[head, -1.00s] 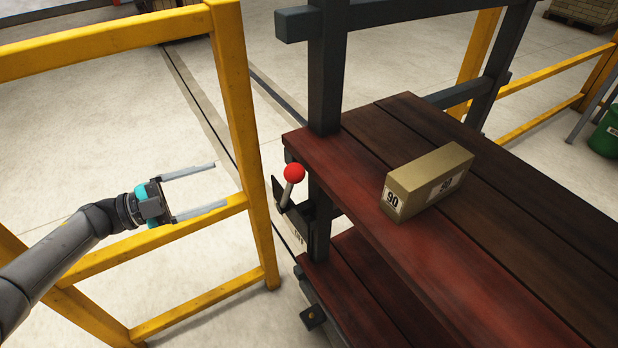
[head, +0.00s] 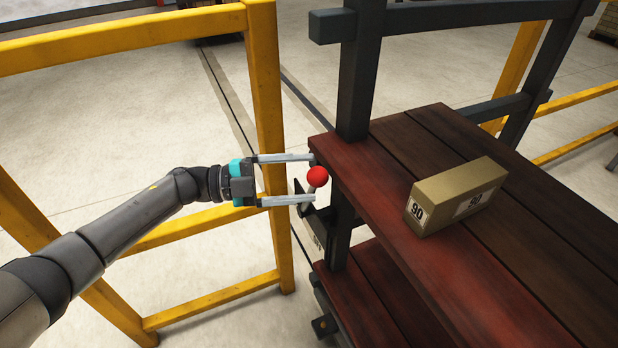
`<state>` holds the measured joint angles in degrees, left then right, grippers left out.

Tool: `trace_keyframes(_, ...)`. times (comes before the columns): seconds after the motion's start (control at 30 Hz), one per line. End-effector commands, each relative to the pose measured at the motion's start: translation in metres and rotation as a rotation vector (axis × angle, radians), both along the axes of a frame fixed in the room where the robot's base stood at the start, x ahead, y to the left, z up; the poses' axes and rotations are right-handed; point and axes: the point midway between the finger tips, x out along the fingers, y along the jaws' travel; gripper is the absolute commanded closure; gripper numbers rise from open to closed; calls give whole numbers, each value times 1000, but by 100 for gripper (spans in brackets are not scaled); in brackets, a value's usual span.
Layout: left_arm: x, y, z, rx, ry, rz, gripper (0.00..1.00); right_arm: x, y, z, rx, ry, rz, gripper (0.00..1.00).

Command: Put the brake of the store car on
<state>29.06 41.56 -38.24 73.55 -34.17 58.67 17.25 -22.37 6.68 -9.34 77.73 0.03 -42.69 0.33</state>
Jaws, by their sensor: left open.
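The store car (head: 440,270) has dark red-brown plank decks and dark grey posts. Its brake lever is a short grey stick with a red ball knob (head: 317,176), on a dark bracket (head: 318,224) at the car's near left corner post. The lever stands near upright. My left gripper (head: 308,178) comes in from the left, open, its two fingers pointing right. The fingertips reach the lever, one above and one below the knob in the picture. I cannot tell whether they touch it. My right gripper is not in view.
A yellow rail frame (head: 265,100) stands close to the left of the car, beside my left arm. More yellow rails (head: 575,99) stand behind the car. Pale floor shows between.

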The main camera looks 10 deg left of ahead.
Motion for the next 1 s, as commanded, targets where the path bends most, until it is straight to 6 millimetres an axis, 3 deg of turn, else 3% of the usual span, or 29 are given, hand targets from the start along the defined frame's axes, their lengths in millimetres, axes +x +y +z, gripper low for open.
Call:
trace_keyframes(0.2, 5, -17, 0, 0, 1, 0, 20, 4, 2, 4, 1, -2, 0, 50)
trace_keyframes(0.5, 6, -18, 0, 0, 1, 1, 21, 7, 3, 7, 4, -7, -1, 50)
trace_keyframes(1.0, 6, -18, 0, 0, 1, 1, 77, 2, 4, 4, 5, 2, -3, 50)
